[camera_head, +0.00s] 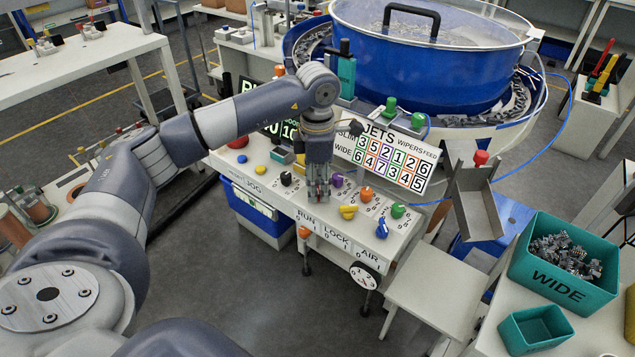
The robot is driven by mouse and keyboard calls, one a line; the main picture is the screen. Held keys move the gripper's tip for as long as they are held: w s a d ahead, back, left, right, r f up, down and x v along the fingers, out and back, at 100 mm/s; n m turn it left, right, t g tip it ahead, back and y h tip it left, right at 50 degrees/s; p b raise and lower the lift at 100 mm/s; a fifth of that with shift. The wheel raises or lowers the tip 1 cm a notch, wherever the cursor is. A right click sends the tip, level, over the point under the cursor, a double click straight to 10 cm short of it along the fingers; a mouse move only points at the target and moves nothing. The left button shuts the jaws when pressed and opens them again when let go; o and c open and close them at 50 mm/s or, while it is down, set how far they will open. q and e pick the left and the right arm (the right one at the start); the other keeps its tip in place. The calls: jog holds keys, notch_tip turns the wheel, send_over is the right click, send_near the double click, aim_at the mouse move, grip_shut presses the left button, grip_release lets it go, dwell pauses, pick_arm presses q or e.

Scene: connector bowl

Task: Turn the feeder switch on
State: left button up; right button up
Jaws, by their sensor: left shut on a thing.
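The white control panel (328,222) slopes in the middle, with RUN, LOCK and AIR printed along its front edge. My left gripper (318,194) comes down onto it from above, just behind the RUN label. It is shut on a small switch there, which the fingers hide, so I cannot tell its setting. A yellow knob (348,212) stands behind LOCK and a blue knob (382,228) behind AIR. Behind them are a black knob (286,178), a purple knob (337,181), an orange knob (366,193) and a green knob (397,210). My right gripper is not in view.
The blue bowl feeder (430,75) stands behind the panel. A JETS number board (385,156) rises close behind the knobs. A metal chute (476,205) is at the right. A teal WIDE bin (560,275) of connectors and an empty small bin (535,327) sit at lower right.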

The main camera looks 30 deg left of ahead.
pick_arm(q)
jog(key=o, duration=1.1)
jog(key=shift+c, duration=0.2)
notch_tip(320, 180, up, 12)
jog(key=shift+f, duration=0.1)
